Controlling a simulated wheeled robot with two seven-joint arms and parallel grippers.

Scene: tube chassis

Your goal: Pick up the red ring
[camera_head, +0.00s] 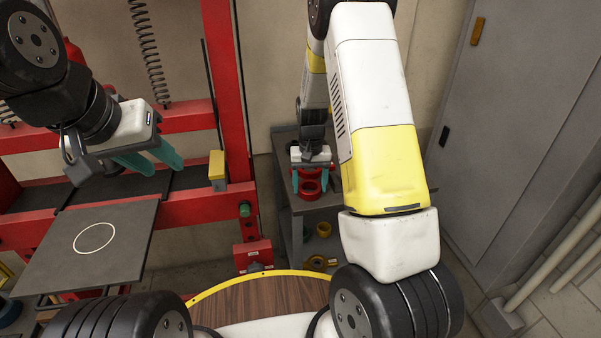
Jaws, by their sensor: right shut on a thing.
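My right gripper (313,178) reaches down at the grey shelf stand in the middle of the head view. It is shut on the red ring (309,187), seen from above and partly hidden by the gripper body and fingers. Red shows both between the fingers and just below them, close to the shelf top. I cannot tell whether the ring is clear of the shelf. My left gripper (158,163) hangs at the left with its two teal fingers apart and nothing between them, above the dark plate.
The grey shelf stand (345,207) stands by the wall, with a yellow ring (323,230) lower down. A red frame (227,100) with springs fills the left. A dark plate (92,245) with a white circle sits in front of it. A grey cabinet (520,120) stands at the right.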

